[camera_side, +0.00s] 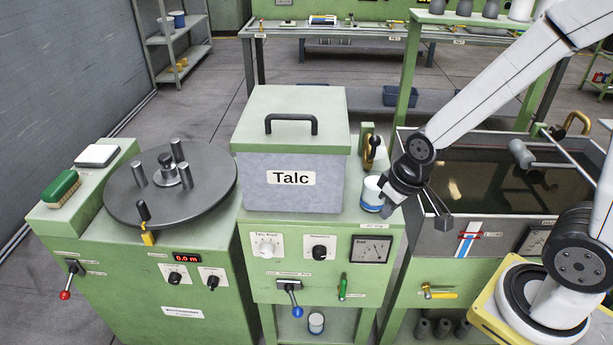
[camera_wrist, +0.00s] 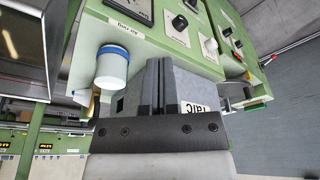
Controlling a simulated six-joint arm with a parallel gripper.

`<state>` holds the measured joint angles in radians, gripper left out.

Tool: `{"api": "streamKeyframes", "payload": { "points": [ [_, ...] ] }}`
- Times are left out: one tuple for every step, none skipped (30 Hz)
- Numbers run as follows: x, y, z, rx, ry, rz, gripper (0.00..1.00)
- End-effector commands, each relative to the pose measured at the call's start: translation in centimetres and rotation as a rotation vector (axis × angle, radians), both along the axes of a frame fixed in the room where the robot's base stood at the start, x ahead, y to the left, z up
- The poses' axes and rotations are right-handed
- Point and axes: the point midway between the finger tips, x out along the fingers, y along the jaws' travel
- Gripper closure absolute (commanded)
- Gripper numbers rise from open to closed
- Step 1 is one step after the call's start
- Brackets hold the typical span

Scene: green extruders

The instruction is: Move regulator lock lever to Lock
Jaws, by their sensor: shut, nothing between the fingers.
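I cannot read which control is labelled as the regulator lock lever. A white knob with a blue band (camera_side: 372,194) sits at the right corner of the Talc cabinet, above a small label that seems to read "Air reg"; it shows left of my fingers in the wrist view (camera_wrist: 112,68). My gripper (camera_side: 390,200) is right beside this knob in the side view, fingers shut and empty; they show together in the wrist view (camera_wrist: 158,85). I cannot tell whether they touch the knob. A green lever (camera_side: 343,287) hangs on the cabinet front below the gauge.
The Talc box (camera_side: 292,155) stands left of my gripper, with a brass fitting (camera_side: 372,148) behind. A water trough (camera_side: 500,180) lies to the right. A blue-knobbed lever (camera_side: 293,300) and a yellow valve handle (camera_side: 438,292) stick out from the fronts.

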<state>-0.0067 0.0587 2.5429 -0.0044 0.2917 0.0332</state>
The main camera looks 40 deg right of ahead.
Motion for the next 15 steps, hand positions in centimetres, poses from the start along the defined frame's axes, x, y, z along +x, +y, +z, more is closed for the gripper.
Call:
{"api": "streamKeyframes", "payload": {
  "points": [
    [0.3, 0.1, -0.5, 0.002, -0.002, -0.007, 1.00],
    [0.5, 0.1, -0.7, 0.004, -0.004, -0.010, 1.00],
    [0.8, 0.2, -1.1, 0.005, -0.010, -0.017, 1.00],
    [1.0, 0.2, -1.4, 0.008, -0.013, -0.024, 1.00],
    [1.3, 0.3, -1.7, 0.010, -0.018, -0.029, 1.00],
    [1.6, 0.4, -2.2, 0.012, -0.023, -0.037, 1.00],
    [1.8, 0.4, -2.5, 0.015, -0.029, -0.045, 1.00],
    [2.0, 0.5, -2.9, 0.017, -0.032, -0.050, 1.00],
    [2.4, 0.6, -3.4, 0.021, -0.038, -0.059, 1.00],
    [2.6, 0.7, -3.7, 0.024, -0.045, -0.066, 1.00],
    [2.8, 0.7, -4.1, 0.026, -0.048, -0.072, 1.00],
    [3.1, 0.8, -4.6, 0.030, -0.055, -0.080, 1.00],
    [3.3, 0.9, -5.0, 0.034, -0.060, -0.086, 1.00],
    [3.5, 1.0, -5.4, 0.037, -0.064, -0.092, 1.00],
    [3.8, 1.1, -5.9, 0.041, -0.071, -0.100, 1.00]
  ]
}}
